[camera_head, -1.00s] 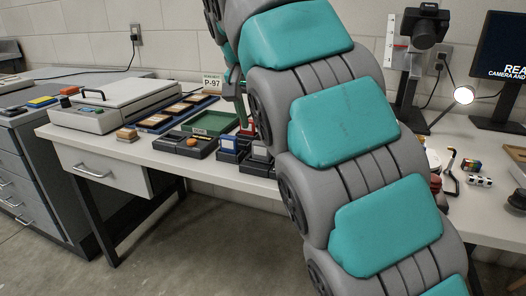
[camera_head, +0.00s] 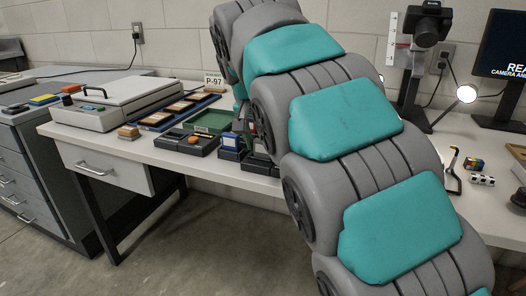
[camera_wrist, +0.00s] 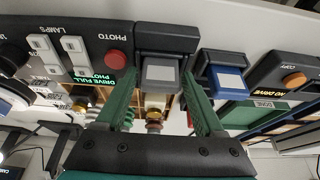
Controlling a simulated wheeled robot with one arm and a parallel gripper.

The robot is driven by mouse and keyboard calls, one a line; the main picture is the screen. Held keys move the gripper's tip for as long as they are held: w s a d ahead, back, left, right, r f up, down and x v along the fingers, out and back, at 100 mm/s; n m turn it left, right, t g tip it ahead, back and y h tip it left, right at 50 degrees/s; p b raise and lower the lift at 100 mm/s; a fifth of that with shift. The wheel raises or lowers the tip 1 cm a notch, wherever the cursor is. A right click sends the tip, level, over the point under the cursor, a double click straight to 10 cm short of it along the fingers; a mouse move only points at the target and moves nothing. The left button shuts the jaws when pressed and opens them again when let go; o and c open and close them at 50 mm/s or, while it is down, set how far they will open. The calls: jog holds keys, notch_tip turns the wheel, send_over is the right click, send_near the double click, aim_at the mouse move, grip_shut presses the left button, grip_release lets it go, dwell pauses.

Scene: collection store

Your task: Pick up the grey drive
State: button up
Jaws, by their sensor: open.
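The grey drive (camera_wrist: 162,73) is a small block with a light grey face, seated in a dark dock (camera_wrist: 166,40) in the wrist view. My gripper (camera_wrist: 158,80) has green fingers spread apart, one on each side of the drive's face. A gap shows between the fingers and the drive; I cannot tell how deep the fingertips reach beside it. In the head view my arm hides the grey drive and most of my gripper.
A blue drive (camera_wrist: 228,80) sits in the adjacent dock, close to the right finger. A black panel with a red PHOTO button (camera_wrist: 116,60) is on the left. A green tray (camera_head: 212,121) and a control box with an orange button (camera_wrist: 294,80) are nearby.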

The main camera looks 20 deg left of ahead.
grip_shut()
dwell(0.6)
